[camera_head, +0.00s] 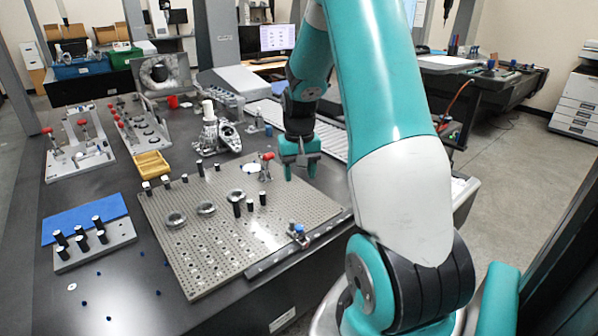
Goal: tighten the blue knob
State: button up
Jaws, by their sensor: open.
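A small blue knob (299,229) sits on a little metal fixture at the front right edge of the perforated plate (215,262). My gripper (300,174) points down over the right rear part of the plate, beyond the knob and apart from it. Its two teal fingers are spread with nothing visible between them. Whether the fingertips touch anything below is too small to tell. How far the knob is screwed in cannot be seen.
A red-handled clamp (266,166) stands just left of my gripper. Black pins and metal rings stand on the plate. A block with black pegs (95,250) and a yellow tray (151,164) lie to the left. The plate's front left is mostly clear.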

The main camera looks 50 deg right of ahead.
jog(key=n+b, duration=0.9)
jog(key=b, duration=0.3)
send_near(299, 227)
notch_tip(299, 227, down, 9)
jog(key=shift+r, duration=0.1)
jog(key=shift+c, duration=0.3)
